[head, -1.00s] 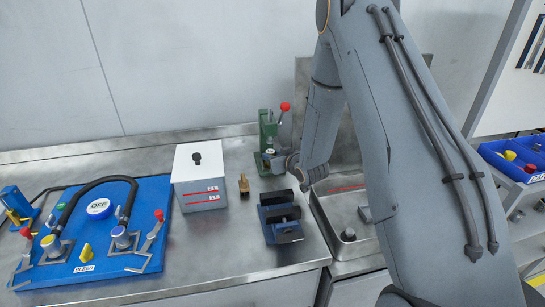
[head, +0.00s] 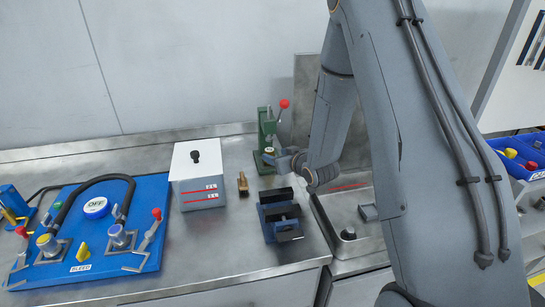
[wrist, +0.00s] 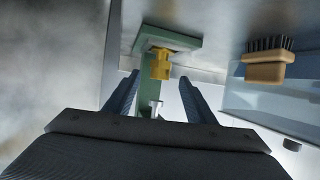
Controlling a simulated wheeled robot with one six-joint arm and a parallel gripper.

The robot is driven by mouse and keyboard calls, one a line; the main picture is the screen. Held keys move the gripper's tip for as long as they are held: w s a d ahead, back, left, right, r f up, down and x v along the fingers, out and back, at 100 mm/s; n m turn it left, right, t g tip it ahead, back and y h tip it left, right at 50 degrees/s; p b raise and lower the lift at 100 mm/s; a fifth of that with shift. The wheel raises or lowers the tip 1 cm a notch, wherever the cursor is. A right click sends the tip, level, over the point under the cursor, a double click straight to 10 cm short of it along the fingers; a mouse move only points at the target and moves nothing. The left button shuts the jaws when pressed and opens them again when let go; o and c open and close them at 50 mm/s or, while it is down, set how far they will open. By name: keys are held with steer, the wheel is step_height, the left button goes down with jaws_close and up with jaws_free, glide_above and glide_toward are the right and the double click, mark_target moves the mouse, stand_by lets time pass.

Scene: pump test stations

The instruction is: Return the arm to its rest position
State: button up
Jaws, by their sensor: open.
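My grey arm reaches down from the top right in the head view. My gripper (head: 284,161) is at its lower end, partly hidden by the wrist, in front of the green press (head: 266,138) with a red-knobbed lever. In the wrist view my gripper (wrist: 158,88) shows two blue-grey fingers set apart, with nothing held between them. Beyond them is the green press (wrist: 172,38), with a brass-yellow fitting (wrist: 160,64) on it. I cannot tell how far the fingertips are from it.
A blue vise (head: 281,222) stands in front of my wrist. A brush (head: 243,184) sits beside a white box (head: 197,176). The blue pump board (head: 110,250) lies left. A metal basin (head: 350,231) is to the right, with blue bins (head: 520,170) farther right.

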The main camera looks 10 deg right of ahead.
steer(key=v, duration=0.3)
steer(key=shift+s+b, duration=0.15)
steer(key=shift+b, duration=0.2)
steer(key=s+r+m+g+h, duration=0.1)
steer(key=s+g, duration=0.5)
steer(key=s, duration=0.8)
steer(key=s+r+m+g+h, duration=0.2)
steer(key=s+r+g, duration=0.2)
steer(key=s, duration=1.1)
steer(key=shift+s+a+g+h+b, duration=0.3)
steer(key=shift+a+g+b, duration=0.1)
steer(key=shift+g, duration=0.5)
